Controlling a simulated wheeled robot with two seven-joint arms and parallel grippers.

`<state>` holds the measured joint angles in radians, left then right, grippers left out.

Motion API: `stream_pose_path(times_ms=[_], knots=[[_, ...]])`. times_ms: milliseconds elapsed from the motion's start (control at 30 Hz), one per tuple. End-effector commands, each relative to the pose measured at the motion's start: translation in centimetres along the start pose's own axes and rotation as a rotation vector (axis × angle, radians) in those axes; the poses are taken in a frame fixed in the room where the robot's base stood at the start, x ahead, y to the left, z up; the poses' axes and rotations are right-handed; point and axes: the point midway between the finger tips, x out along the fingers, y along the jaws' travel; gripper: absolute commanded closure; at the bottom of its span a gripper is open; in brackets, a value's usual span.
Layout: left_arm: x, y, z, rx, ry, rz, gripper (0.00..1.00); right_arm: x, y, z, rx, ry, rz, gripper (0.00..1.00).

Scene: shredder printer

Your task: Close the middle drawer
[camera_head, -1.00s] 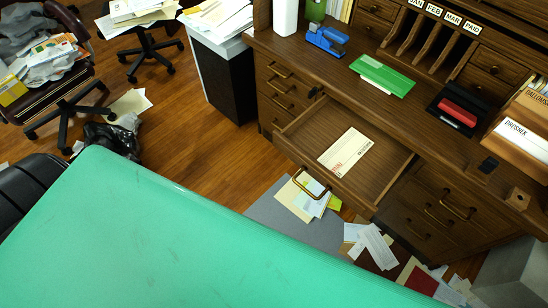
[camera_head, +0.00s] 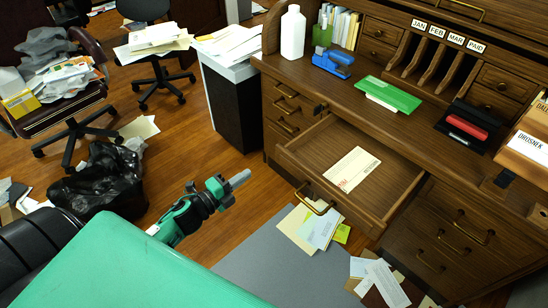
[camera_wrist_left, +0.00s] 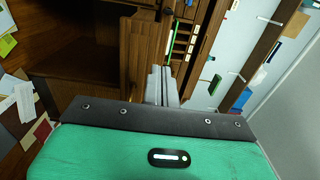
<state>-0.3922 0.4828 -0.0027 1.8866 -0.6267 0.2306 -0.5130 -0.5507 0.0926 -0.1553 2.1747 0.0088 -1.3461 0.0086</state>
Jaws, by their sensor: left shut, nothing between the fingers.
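The middle drawer (camera_head: 377,197) of the wooden desk is pulled out and open, with a cream envelope (camera_head: 351,169) lying inside. Its front carries a brass handle (camera_head: 312,203). My left gripper (camera_head: 240,178) is shut and empty. It is in front of and to the left of the drawer, apart from it, pointing right. In the left wrist view the closed fingers (camera_wrist_left: 162,84) point toward the wooden desk (camera_wrist_left: 85,55). My right gripper is not in view.
Papers (camera_head: 310,228) lie on the floor below the drawer. A black bag (camera_head: 108,180) and office chairs stand at the left.

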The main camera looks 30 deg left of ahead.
Motion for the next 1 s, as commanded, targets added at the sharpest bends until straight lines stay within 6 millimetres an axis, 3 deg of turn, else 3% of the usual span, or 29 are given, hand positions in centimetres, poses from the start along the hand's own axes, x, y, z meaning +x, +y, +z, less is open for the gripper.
stream_pose_path(times_ms=[600,800,1000], knots=[[9.7,0.0,0.1,-0.001,-0.001,0.0,1.0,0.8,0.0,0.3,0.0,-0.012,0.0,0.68],[11.8,0.0,0.1,-0.003,-0.002,0.001,1.0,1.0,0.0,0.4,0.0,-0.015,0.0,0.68],[12.5,0.1,0.1,-0.004,-0.002,0.001,1.0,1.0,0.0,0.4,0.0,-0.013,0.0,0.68]])
